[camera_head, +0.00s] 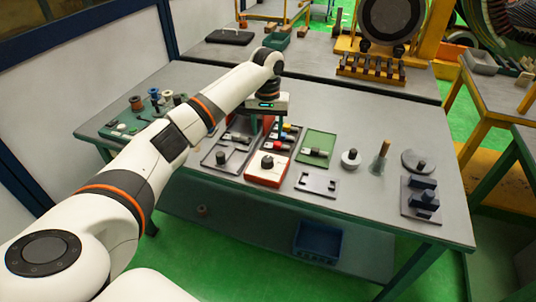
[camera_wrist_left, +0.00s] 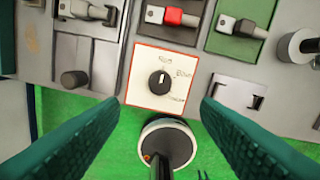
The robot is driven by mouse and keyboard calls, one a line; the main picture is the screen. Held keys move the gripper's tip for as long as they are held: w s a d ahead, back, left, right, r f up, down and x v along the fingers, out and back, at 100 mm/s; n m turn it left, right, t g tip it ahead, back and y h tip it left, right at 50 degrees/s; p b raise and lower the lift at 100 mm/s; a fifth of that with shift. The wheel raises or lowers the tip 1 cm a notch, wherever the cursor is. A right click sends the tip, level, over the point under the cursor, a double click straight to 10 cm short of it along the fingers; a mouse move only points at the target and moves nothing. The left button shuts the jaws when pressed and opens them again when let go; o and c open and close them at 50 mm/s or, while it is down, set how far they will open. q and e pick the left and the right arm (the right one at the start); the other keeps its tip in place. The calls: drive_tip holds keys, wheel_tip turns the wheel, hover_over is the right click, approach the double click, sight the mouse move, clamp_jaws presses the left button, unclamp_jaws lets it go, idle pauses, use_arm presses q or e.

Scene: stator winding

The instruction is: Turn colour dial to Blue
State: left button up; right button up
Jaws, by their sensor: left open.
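The colour dial is a black round knob (camera_wrist_left: 160,83) on a white panel with a red border (camera_wrist_left: 134,88). A white mark on the knob points up in the left wrist view, toward the top label. Small labels sit above and to the right of the knob, too blurred to read surely. In the head view the dial panel (camera_head: 254,174) lies near the table's front edge. My left gripper (camera_head: 267,128) hangs above and behind it, pointing down. In the wrist view its teal fingers (camera_wrist_left: 160,112) are spread apart with nothing between them, and the knob shows beyond the gap. My right gripper is not in view.
Grey tray (camera_head: 212,164) and green tray (camera_head: 320,140) flank the colored-part trays behind the dial. A grey bracket plate (camera_head: 317,184) lies right of the panel.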

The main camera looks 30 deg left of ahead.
sight(268, 158)
use_arm(q)
wheel_tip(268, 158, down, 11)
drive_tip(key=shift+p, duration=0.95)
drive_tip(key=shift+c, duration=0.4)
drive_tip(key=c, duration=0.9)
